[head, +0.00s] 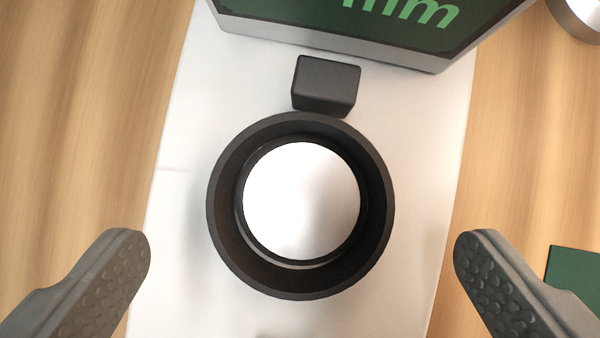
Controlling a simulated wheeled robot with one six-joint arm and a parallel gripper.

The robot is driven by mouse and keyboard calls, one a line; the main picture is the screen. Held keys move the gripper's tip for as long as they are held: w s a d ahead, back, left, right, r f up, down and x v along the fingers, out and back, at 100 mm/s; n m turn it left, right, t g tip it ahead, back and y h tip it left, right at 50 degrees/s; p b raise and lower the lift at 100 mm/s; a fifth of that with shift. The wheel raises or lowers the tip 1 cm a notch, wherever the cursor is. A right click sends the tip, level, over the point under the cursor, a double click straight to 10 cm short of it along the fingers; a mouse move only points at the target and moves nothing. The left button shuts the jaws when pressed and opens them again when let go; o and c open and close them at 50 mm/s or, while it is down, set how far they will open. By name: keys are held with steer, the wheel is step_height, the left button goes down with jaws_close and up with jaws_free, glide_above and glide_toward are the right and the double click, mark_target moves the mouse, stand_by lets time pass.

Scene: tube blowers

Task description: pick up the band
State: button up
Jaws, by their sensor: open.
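The band is a thick dark ring (226,200) with a small dark block (327,84) at its upper edge. It lies on a white sheet (178,250), and a white disc-shaped area shows through its opening. My gripper (302,258) is open and empty. Its two grey, dimpled fingers stand wide apart in the lower left and lower right of the head view. The ring lies between and slightly above the fingertips, with a gap on each side. I cannot tell how far below the fingers the ring is.
A box with a dark green face and green lettering (400,15) stands at the top, just beyond the block. A metallic round object (580,15) is at the top right corner. A dark green flat piece (573,275) lies at the right edge. Bare wooden surface (80,120) shows on both sides.

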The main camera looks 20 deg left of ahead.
mark_target(300, 193)
steer(key=x, duration=0.3)
steer(key=shift+w+f, duration=0.1)
steer(key=shift+f, duration=0.3)
steer(key=c, duration=1.1)
steer(key=shift+c, duration=0.2)
